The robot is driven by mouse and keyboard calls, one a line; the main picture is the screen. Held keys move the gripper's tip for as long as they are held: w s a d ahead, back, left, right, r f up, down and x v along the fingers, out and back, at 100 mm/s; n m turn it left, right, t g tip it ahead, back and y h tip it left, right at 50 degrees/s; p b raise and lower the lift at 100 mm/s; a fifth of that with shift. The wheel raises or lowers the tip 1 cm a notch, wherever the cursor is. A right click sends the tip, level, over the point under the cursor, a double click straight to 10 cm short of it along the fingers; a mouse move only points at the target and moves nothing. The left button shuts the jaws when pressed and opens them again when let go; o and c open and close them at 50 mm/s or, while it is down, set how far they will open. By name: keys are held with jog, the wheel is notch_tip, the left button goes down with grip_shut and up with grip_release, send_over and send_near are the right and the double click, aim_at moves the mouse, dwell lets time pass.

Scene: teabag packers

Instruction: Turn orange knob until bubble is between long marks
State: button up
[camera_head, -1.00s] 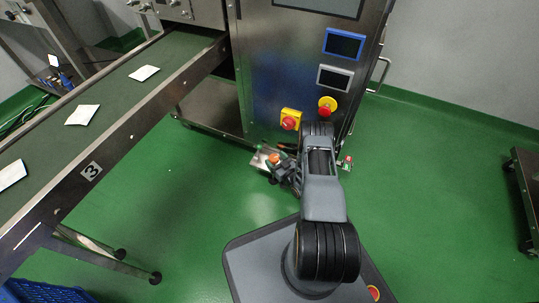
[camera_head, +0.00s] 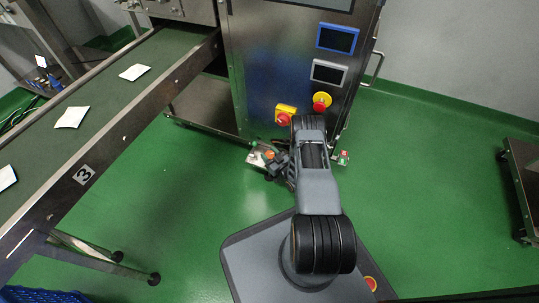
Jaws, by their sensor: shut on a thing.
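A small orange knob (camera_head: 270,155) shows low in front of the steel machine, on a small light-coloured plate (camera_head: 256,160) near the floor. My gripper (camera_head: 272,164), dark and small in this view, is at the knob and appears shut on it. The fingertips are partly hidden by my own arm and too small to make out clearly. The bubble and its long marks cannot be made out.
The steel machine (camera_head: 255,80) stands behind, with a red-and-yellow switch (camera_head: 284,116) and an emergency stop (camera_head: 321,101). A conveyor (camera_head: 105,100) with white teabags runs along the left. A cart (camera_head: 521,185) stands at right. Green floor is clear between.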

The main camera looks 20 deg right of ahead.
jog(key=shift+m+h, duration=0.3)
jog(key=shift+h, duration=0.1)
jog(key=shift+c, duration=0.3)
jog(key=shift+a+m+h, duration=0.1)
jog(key=shift+m+h, duration=0.5)
jog(key=shift+h, duration=0.4)
jog(key=m+h, duration=0.3)
jog(key=h, duration=0.2)
jog(key=shift+p, duration=0.35)
jog(key=shift+s+m+g+h+b, duration=0.15)
jog(key=shift+m+g+h, duration=0.35)
jog(key=shift+m+h, duration=0.65)
jog(key=shift+w+m+g+h+b, duration=0.15)
jog(key=shift+m+g+h, duration=0.5)
jog(key=shift+h, duration=0.8)
jog(key=shift+s+d+m+h, duration=0.1)
jog(key=shift+d+m+h, duration=0.1)
jog(key=shift+m+h, duration=0.2)
jog(key=o, duration=0.9)
